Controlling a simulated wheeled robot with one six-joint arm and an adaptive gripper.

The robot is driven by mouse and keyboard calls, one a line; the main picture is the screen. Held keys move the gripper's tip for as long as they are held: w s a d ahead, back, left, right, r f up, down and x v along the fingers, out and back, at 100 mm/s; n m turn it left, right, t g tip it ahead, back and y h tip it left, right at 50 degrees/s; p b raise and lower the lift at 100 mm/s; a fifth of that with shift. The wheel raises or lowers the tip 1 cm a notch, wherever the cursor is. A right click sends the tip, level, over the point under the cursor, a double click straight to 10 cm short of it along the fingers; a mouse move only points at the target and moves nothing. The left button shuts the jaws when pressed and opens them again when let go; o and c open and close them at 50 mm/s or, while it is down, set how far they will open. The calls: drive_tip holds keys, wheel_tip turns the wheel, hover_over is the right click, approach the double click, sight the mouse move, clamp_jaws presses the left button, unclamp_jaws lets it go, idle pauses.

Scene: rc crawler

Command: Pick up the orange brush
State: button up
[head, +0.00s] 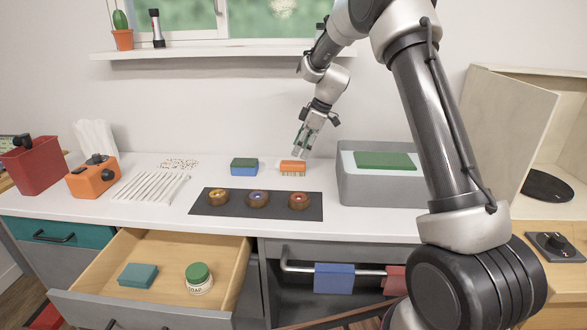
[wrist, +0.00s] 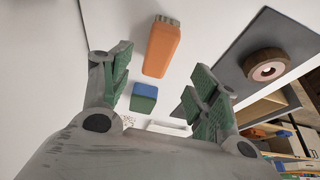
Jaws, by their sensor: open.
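The orange brush (head: 293,167) lies bristles down on the white counter, behind the dark mat. In the wrist view the orange brush (wrist: 162,48) shows above the gap between my fingers, with its pale bristles at the top end. My gripper (head: 303,143) is above the counter, close to the brush and slightly higher. In the wrist view my gripper (wrist: 160,90) has its green-padded fingers spread wide, with nothing between them touching. The brush stands apart from both fingers.
A green and blue sponge (head: 244,167) lies left of the brush. A dark mat (head: 228,209) with three round pieces lies in front. A grey bin (head: 380,188) with a green item stands to the right. An open drawer (head: 165,309) juts out below.

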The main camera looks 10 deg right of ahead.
sight(294, 162)
drive_tip(key=x, duration=0.7)
drive_tip(key=shift+w+f, duration=0.2)
drive_tip(key=shift+f, duration=0.1)
drive_tip(key=c, duration=1.1)
